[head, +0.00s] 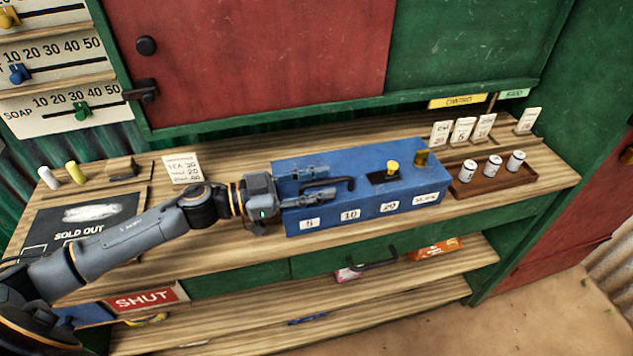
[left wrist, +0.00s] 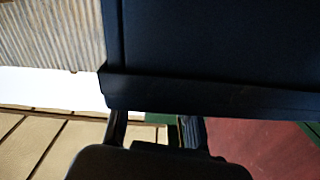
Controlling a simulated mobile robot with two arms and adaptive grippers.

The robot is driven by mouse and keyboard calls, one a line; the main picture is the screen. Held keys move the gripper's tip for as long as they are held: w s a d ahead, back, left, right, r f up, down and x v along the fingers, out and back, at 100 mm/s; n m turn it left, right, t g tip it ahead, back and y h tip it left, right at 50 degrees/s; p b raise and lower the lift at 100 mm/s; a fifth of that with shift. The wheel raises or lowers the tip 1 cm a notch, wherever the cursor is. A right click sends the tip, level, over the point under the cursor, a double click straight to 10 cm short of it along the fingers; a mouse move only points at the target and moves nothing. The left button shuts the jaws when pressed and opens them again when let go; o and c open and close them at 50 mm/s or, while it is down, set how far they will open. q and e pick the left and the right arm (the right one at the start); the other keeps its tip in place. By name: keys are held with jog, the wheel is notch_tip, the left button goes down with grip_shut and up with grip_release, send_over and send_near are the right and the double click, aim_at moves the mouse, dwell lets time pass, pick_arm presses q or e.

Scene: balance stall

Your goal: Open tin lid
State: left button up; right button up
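The tin is a long blue box (head: 430,188) on the wooden counter, with labels 5, 10, 20 and one more along its front. Its lid looks closed, and a black handle (head: 345,182) lies on the top's left part. My left gripper (head: 322,183) reaches in from the left over the top, its two fingers apart at the handle's left end. I cannot tell whether they touch it. In the left wrist view a dark blue panel (left wrist: 215,45) hides the fingertips; a gap shows between the fingers. My right gripper is not in view.
A yellow knob (head: 392,167) on a black plate and a small brass-coloured piece (head: 422,158) are on the tin's right part. A wooden tray (head: 491,182) with white canisters stands to the right. A SOLD OUT board (head: 80,232) lies at left. Upright cards stand behind.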

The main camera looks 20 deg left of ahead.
pick_arm(q)
jog(key=c, duration=0.6)
grip_shut()
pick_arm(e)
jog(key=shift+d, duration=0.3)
